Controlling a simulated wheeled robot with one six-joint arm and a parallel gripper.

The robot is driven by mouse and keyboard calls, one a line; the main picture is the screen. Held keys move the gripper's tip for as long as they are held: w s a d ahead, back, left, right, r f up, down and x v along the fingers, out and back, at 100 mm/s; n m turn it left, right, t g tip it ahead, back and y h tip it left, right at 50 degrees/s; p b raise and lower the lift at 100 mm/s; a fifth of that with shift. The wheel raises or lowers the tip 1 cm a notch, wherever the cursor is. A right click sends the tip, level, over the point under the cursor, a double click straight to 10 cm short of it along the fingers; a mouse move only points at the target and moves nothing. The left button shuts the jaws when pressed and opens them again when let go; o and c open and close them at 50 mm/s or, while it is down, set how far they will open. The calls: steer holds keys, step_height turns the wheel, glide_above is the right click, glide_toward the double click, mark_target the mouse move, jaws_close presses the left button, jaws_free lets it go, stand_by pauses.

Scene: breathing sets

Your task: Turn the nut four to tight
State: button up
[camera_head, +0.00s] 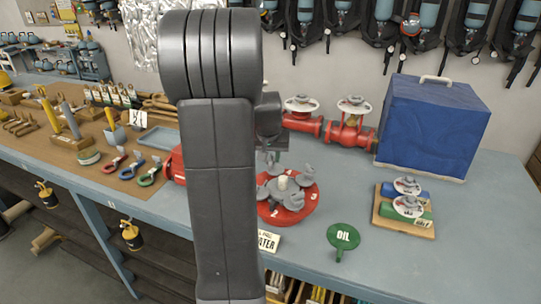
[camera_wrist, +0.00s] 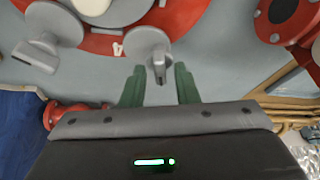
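A red round flange (camera_head: 290,213) with grey wing nuts stands on the bench, partly hidden behind my arm in the head view. In the wrist view the red flange (camera_wrist: 103,45) fills the upper left, with an upside-down white "4" on it. Beside that mark is a grey wing nut (camera_wrist: 150,42), nut four, its upright tab pointing toward my gripper. My gripper (camera_wrist: 159,72) has two green fingers spread apart, one on each side of the tab, with visible gaps. Contact with the nut is not seen. Another grey wing nut (camera_wrist: 55,25) sits to the left.
Red pipes with valves (camera_head: 350,130) and a blue covered box (camera_head: 432,125) stand behind. Tools crowd the bench's left. Bare bench (camera_head: 475,225) shows at right.

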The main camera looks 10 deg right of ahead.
jaws_close()
steer(key=shift+f+m+b, duration=0.1)
steer(key=shift+m+b, duration=0.3)
steer(key=shift+b, duration=0.05)
steer(key=shift+w+m+h+b, duration=0.1)
steer(key=shift+m+h+b, duration=0.3)
steer(key=shift+m+b, duration=0.25)
steer(key=m+b, duration=0.1)
steer(key=m+g+h+b, duration=0.1)
steer(key=m, duration=0.1)
steer(key=shift+a+f+m+b, duration=0.15)
steer(key=shift+m+b, duration=0.1)
steer(key=shift+b, duration=0.15)
steer(key=m, duration=0.2)
steer(key=m+g+b, duration=0.1)
steer(key=m, duration=0.1)
steer(key=m+g+h+b, duration=0.1)
steer(key=shift+w+r+m, duration=0.15)
steer(key=shift+r+m, duration=0.15)
steer(key=shift+m, duration=0.1)
steer(key=shift+o, duration=1.1)
jaws_free()
